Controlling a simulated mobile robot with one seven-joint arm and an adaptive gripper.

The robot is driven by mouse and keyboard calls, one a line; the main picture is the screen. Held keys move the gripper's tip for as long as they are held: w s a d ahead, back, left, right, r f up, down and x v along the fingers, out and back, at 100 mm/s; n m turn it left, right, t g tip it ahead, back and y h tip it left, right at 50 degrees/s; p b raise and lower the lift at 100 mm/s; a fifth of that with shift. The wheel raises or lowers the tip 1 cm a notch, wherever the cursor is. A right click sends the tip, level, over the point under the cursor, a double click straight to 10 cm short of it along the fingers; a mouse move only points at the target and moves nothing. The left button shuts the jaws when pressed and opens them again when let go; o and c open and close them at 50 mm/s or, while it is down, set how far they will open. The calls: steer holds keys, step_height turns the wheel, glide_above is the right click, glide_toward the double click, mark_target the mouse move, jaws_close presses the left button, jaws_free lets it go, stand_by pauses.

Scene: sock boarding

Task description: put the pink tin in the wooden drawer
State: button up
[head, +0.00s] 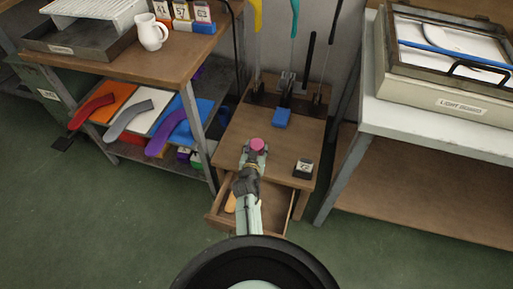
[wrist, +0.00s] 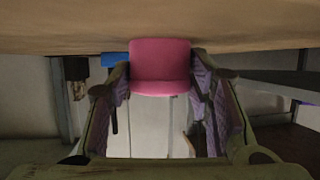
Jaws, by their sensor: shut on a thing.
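The pink tin (head: 257,145) is at the tip of my gripper (head: 256,152), near the middle of the small wooden cabinet's top. In the wrist view the pink tin (wrist: 161,66) sits between the two fingers of my gripper (wrist: 160,85), which are shut on it. It appears at or very near the wooden surface; I cannot tell whether it touches. The wooden drawer (head: 279,213) is pulled open below the cabinet top, under my arm. An orange-tan item (head: 231,202) lies in it at the left. My arm hides the drawer's middle.
A blue block (head: 282,117) and a dark numbered block (head: 303,169) stand on the cabinet top (head: 290,145). Upright tools stand behind. A shelf bench (head: 150,65) is at left, with a white jug (head: 150,32). A light-guard box (head: 445,95) sits on the right bench.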

steer(key=shift+r, duration=0.2)
steer(key=shift+s+f, duration=0.1)
steer(key=shift+f, duration=0.05)
steer(key=o, duration=1.2)
